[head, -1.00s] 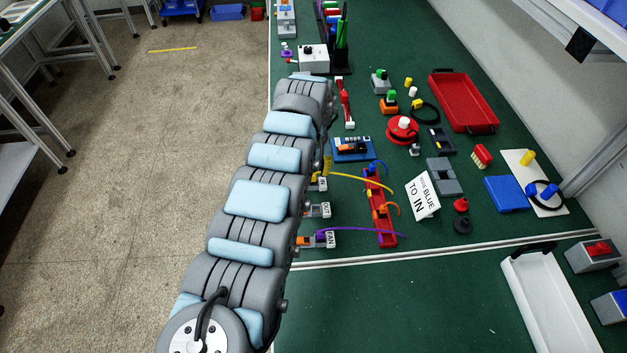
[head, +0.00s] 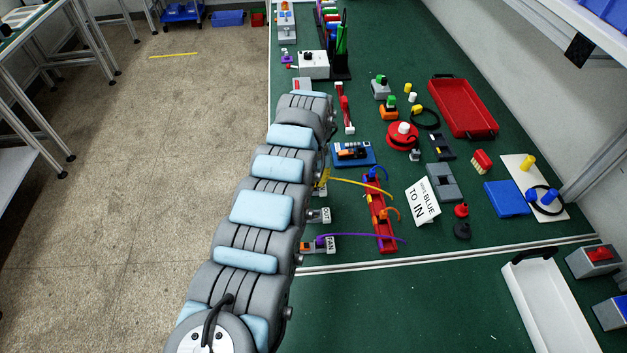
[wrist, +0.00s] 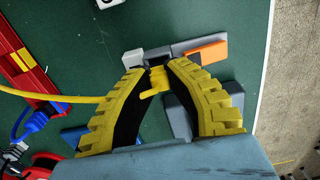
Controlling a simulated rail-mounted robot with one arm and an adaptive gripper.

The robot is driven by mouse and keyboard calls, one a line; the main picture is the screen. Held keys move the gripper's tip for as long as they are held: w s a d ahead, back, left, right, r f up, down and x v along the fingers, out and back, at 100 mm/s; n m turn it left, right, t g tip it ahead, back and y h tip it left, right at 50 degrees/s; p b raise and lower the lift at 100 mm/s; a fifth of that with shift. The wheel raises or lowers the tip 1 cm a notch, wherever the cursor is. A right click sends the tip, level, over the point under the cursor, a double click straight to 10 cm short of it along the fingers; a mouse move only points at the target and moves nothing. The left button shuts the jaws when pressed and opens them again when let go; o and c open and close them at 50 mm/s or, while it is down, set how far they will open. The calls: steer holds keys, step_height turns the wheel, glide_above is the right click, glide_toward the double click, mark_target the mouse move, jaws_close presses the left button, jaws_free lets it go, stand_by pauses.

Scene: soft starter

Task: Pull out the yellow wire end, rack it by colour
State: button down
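The yellow wire (head: 360,185) arches from the red rack (head: 386,240) to a terminal block, partly hidden behind my arm. In the wrist view the yellow wire (wrist: 60,97) runs in from the left and passes behind a finger. Its yellow end (wrist: 154,83) shows between the fingertips. My gripper (wrist: 156,68) has yellow ribbed fingers, which converge close around this end at a grey block (wrist: 185,47). Whether they press on it is unclear. In the head view, my arm hides most of my gripper.
A purple wire (head: 360,236) runs from the front terminal block (head: 328,245) across the rack. A white sign (head: 423,202) stands right of the rack. A blue fixture (head: 354,153) lies behind it. The bench front has clear room left of the white tray (head: 548,310).

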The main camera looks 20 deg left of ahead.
steer(key=shift+r+p, duration=1.95)
steer(key=shift+p, duration=0.1)
stand_by(1.4)
steer(key=shift+r+p, duration=0.95)
steer(key=shift+r, duration=0.2)
steer(key=shift+d, duration=0.1)
steer(key=w+d+p, duration=0.1)
steer(key=w+d, duration=0.2)
steer(key=d, duration=1.4)
steer(key=shift+w+p, duration=0.2)
steer(key=shift+p, duration=0.1)
stand_by(0.4)
steer(key=shift+d+r, duration=0.1)
